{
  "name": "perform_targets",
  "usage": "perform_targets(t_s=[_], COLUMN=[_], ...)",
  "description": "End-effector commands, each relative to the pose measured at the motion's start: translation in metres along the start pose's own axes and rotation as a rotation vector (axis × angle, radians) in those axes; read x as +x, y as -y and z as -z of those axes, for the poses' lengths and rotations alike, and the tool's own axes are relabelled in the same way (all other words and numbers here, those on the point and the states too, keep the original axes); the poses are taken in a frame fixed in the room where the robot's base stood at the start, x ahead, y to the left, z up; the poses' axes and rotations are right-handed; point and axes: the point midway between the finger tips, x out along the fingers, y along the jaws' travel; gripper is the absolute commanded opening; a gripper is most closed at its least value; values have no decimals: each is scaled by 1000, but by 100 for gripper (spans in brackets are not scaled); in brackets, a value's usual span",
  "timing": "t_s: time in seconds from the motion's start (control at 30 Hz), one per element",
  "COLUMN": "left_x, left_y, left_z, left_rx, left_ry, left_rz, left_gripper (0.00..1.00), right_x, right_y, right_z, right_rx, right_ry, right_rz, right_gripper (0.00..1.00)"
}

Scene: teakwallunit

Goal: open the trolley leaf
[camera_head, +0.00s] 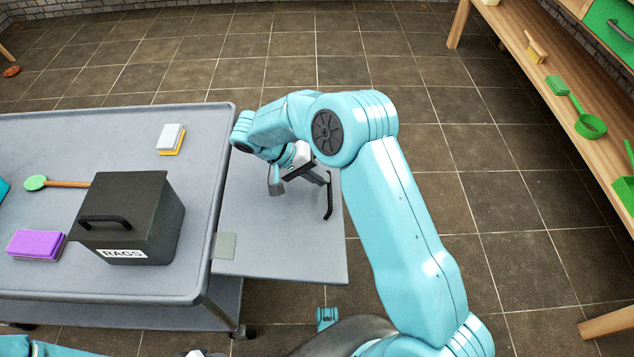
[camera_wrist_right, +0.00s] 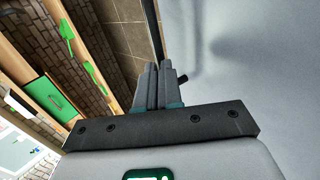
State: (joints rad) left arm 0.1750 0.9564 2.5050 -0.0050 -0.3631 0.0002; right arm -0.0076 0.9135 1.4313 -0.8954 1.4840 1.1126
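The trolley leaf (camera_head: 275,240) is a flat grey panel on the right side of the grey trolley (camera_head: 110,128). It extends out to the right from the trolley's edge; its exact tilt is hard to tell. A black bar handle (camera_head: 328,200) sits near its outer edge. My right gripper (camera_head: 322,178) is at the far end of this handle. In the right wrist view its fingers (camera_wrist_right: 160,85) are close together around the dark bar, with the grey leaf surface (camera_wrist_right: 240,70) beside them. My left gripper is not in view.
On the trolley are a black RAGS box (camera_head: 150,220), a purple sponge (camera_head: 36,244), a green-headed brush (camera_head: 38,183) and a yellow and white sponge (camera_head: 171,138). A wooden shelf (camera_head: 540,85) with green tools stands at right. Tiled floor between is clear.

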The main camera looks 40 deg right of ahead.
Motion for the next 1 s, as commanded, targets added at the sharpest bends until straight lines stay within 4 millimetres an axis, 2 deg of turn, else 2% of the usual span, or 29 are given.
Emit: perform_targets(t_s=[0.03,0.07,0.1,0.37,0.47,0.57,1.0], left_x=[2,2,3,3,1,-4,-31], left_y=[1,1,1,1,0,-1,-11], left_z=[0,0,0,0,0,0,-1], left_rx=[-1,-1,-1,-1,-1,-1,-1], left_ry=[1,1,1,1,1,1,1], left_rz=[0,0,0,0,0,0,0], left_gripper=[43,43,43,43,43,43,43], right_x=[4,4,5,6,-1,-17,-129], right_y=[3,2,2,2,2,1,2], right_z=[-1,-1,-1,-1,-1,0,0], right_rx=[-3,-3,-4,-4,-4,-4,-4], right_ry=[3,3,4,6,4,2,3], right_rz=[-3,-3,-4,-6,-5,-5,-2], right_gripper=[23,33,38,38,38,38,38])
